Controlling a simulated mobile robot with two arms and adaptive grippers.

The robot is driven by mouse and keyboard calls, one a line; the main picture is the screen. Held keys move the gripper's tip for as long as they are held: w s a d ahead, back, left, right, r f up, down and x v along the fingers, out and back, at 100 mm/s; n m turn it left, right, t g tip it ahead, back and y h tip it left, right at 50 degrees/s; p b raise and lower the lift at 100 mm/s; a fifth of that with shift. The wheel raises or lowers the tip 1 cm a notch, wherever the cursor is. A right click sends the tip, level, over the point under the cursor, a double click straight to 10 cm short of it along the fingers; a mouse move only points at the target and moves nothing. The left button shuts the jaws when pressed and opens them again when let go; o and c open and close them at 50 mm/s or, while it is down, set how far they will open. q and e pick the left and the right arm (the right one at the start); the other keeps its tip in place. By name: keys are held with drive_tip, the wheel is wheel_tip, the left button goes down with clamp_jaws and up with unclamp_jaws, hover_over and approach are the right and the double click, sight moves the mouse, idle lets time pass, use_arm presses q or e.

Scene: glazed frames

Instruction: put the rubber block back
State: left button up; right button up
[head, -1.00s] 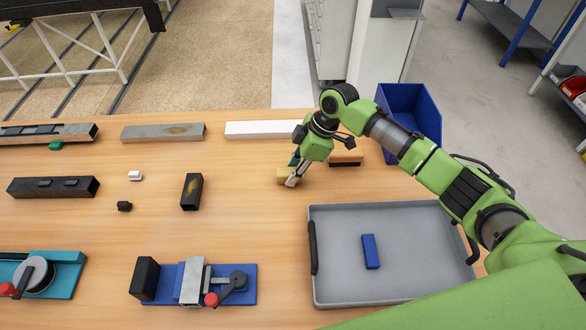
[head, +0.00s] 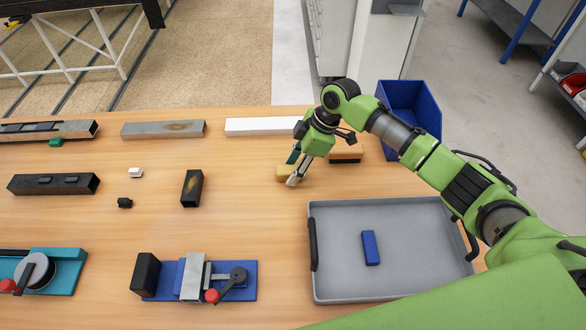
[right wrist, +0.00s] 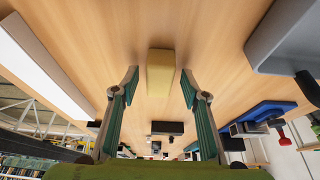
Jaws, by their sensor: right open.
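A yellow block (head: 284,173) lies on the wooden table, partly hidden by my right gripper (head: 295,168) in the head view. In the right wrist view the yellow block (right wrist: 160,72) lies between the two spread fingers of the right gripper (right wrist: 159,88), with a gap on each side. The right gripper is open and holds nothing. A blue block (head: 370,248) lies in the grey tray (head: 420,213). The frames do not show which block is rubber. My left gripper is not in view.
An orange-and-black block (head: 346,153) sits just right of the right gripper. A blue bin (head: 412,105) stands behind the tray. A white bar (head: 262,127), a steel bar (head: 163,129) and a blue-based clamp fixture (head: 245,290) lie leftward.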

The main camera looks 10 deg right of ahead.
drive_tip(key=b+v, duration=0.1)
drive_tip(key=v, duration=1)
drive_tip(key=shift+r+b, duration=0.2)
drive_tip(key=shift+b, duration=0.15)
drive_tip(key=shift+s+f, duration=0.1)
drive_tip(key=shift+s, duration=0.05)
